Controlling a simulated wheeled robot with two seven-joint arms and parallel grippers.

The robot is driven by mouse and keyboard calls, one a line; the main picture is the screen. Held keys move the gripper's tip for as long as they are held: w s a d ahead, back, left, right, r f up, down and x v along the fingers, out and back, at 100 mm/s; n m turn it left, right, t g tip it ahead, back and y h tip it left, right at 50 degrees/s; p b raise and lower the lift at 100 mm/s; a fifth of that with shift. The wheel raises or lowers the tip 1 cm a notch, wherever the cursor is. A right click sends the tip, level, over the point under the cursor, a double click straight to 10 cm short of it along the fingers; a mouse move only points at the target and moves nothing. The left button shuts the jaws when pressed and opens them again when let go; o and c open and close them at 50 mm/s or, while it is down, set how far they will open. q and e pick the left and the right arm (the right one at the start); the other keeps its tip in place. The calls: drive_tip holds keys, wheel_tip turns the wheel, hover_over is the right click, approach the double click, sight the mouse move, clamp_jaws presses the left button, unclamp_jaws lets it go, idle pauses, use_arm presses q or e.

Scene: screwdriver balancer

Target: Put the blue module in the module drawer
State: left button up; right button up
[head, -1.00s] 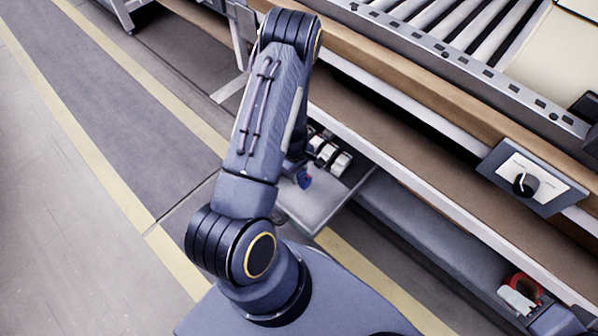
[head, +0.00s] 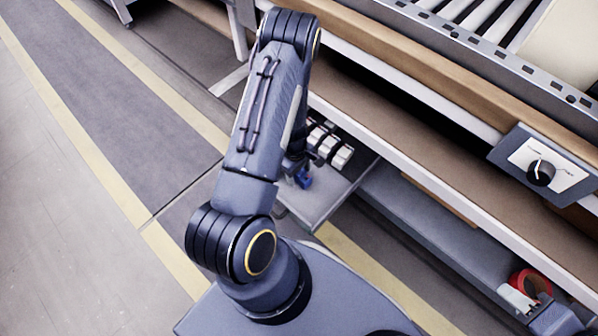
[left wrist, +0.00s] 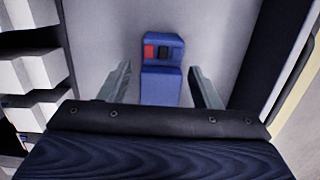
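The blue module (left wrist: 161,86), with a red patch and a dark patch near its far end, shows in the left wrist view on the light grey floor of the drawer (left wrist: 220,40). In the head view the blue module (head: 303,180) appears small beside my left arm, over the pulled-out drawer (head: 322,208). My left gripper (left wrist: 162,88) is open, with one finger on each side of the module and a visible gap to both. In the head view my arm largely hides this gripper. My right gripper (head: 548,312) is partly visible at the lower right edge; its fingers are unclear.
Several white modules (left wrist: 30,70) stand in a row left of the blue one; they also show in the head view (head: 330,147). The workbench edge (head: 400,125) runs above the drawer. A dial panel (head: 543,165) is at right. A red ring (head: 530,283) lies low right.

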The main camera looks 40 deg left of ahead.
use_arm(q)
drive_tip(key=r+p, duration=0.1)
drive_tip(key=r, duration=0.1)
drive_tip(key=r+p, duration=0.1)
drive_tip(key=r, duration=0.1)
drive_tip(key=r+p, duration=0.1)
drive_tip(key=r, duration=0.1)
drive_tip(key=shift+a+r, duration=0.4)
drive_tip(key=shift+r+p, duration=0.3)
drive_tip(key=shift+r, duration=0.2)
drive_tip(key=shift+w, duration=0.1)
